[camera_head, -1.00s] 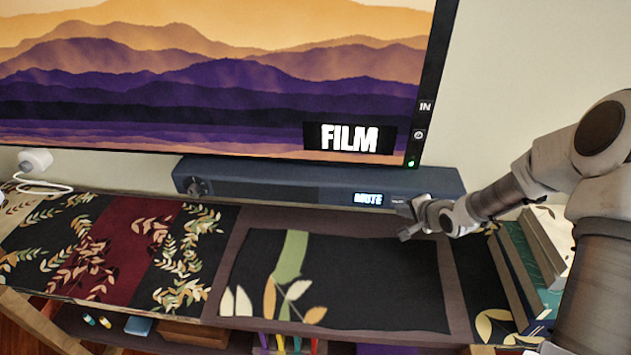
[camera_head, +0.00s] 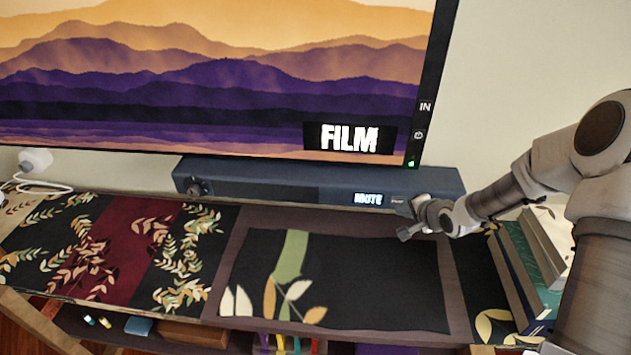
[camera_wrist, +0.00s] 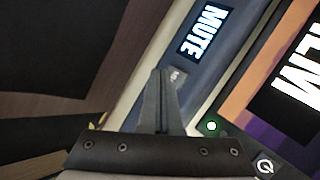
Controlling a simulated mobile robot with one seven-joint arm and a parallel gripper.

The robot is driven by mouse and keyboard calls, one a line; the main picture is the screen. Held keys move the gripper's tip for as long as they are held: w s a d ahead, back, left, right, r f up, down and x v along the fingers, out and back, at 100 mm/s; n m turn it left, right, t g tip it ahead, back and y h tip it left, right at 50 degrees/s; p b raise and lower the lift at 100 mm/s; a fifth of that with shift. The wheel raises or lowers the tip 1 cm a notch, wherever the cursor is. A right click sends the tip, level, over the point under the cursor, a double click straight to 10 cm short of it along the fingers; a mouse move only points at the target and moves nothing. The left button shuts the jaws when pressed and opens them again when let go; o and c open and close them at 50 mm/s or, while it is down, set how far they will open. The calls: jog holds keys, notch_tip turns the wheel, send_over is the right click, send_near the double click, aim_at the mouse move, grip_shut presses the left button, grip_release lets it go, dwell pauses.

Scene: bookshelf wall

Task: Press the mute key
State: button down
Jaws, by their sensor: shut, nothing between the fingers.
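A dark blue soundbar (camera_head: 275,184) lies below the television. Its small lit display (camera_head: 368,199) reads MUTE; the display also shows in the wrist view (camera_wrist: 203,32). Just right of the display is a small marked key (camera_head: 397,201), its label too small to read. In the wrist view this key (camera_wrist: 177,76) shows close to my fingertips. My gripper (camera_head: 416,204) is at the right part of the soundbar's front. In the wrist view my gripper (camera_wrist: 161,72) is shut and empty, its fingertips beside the key. I cannot tell whether they touch the soundbar.
The television (camera_head: 210,75) shows FILM, with side buttons and a green light (camera_head: 411,163) at its right edge. A dark mat (camera_head: 350,270) lies on the shelf in front. Books (camera_head: 530,260) stand at the right. A white cabled device (camera_head: 36,160) is at far left.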

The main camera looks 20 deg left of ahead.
jog(key=shift+w, duration=0.1)
jog(key=shift+w+p, duration=0.3)
jog(key=shift+w, duration=0.05)
jog(key=shift+w+a, duration=0.1)
jog(key=shift+w, duration=0.15)
dwell(0.4)
jog(key=shift+s, duration=0.7)
jog(key=s+d, duration=0.1)
jog(key=s, duration=0.5)
jog(key=shift+d, duration=0.25)
dwell(0.9)
